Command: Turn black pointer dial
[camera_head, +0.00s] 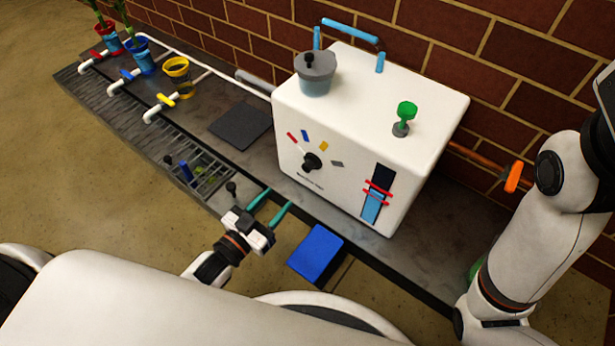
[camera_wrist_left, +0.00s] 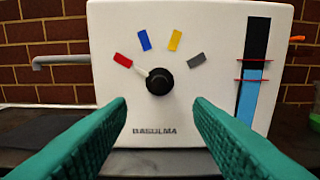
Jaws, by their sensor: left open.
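The black pointer dial (camera_head: 312,161) sits on the front of the white machine (camera_head: 345,120), below an arc of red, blue, yellow and grey marks. In the left wrist view, the dial (camera_wrist_left: 160,82) has a white pointer line aimed up-left toward the red mark (camera_wrist_left: 122,60). My left gripper (camera_head: 280,197) is open and empty, in front of the machine and apart from the dial. In the left wrist view, its teal fingers (camera_wrist_left: 159,103) lie either side of the dial, slightly below it. My right arm shows at the right, without its gripper.
A level gauge (camera_head: 376,194) with red markers is right of the dial. A grey pot (camera_head: 317,77) and a green knob (camera_head: 406,112) are on the machine's top. A blue block (camera_head: 316,253) is below the bench edge.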

